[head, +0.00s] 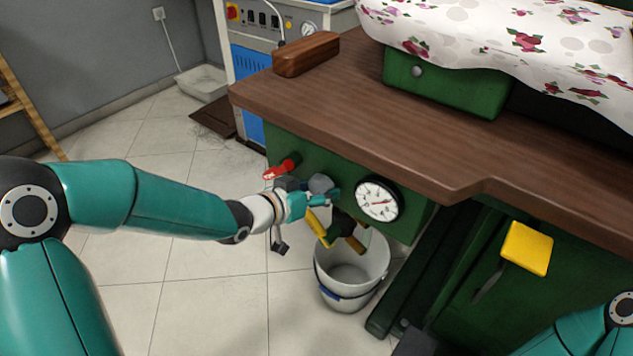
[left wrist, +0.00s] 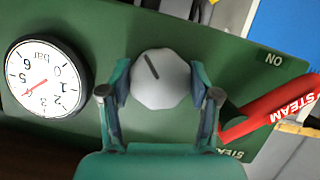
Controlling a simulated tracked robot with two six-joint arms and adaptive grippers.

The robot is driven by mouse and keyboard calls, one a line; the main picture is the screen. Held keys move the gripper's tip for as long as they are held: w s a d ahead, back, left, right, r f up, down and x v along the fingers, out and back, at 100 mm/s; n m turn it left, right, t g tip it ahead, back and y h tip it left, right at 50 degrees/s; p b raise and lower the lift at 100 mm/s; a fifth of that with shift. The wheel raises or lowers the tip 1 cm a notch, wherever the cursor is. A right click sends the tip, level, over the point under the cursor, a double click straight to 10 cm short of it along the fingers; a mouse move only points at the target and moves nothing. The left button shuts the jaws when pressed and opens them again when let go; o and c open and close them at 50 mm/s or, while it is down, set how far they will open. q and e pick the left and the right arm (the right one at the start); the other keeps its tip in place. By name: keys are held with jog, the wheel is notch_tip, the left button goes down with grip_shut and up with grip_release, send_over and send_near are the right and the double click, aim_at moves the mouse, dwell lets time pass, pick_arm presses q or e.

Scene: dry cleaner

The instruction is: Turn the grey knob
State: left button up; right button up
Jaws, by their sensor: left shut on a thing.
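The grey knob (left wrist: 160,78) sits on a green panel (left wrist: 112,28) in the left wrist view, with a dark pointer line slanting up and left. In the head view the knob (head: 320,184) is partly covered by my gripper. My left gripper (head: 316,198) is shut on the knob, one finger on each side. My right gripper is out of view; only part of the right arm shows at the lower right of the head view.
A pressure gauge (head: 377,199) and a red steam lever (head: 282,167) flank the knob closely. The wooden tabletop (head: 430,130) overhangs the panel. A white bucket (head: 350,272) stands below. A yellow pad (head: 527,248) is at the right.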

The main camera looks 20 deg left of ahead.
pick_arm(q)
jog(key=shift+a+r, duration=0.1)
jog(key=o, duration=1.1)
jog(key=v, duration=1.1)
jog(key=shift+s+a+r, duration=0.1)
jog(key=shift+s+a, duration=0.05)
jog(key=shift+s, duration=0.2)
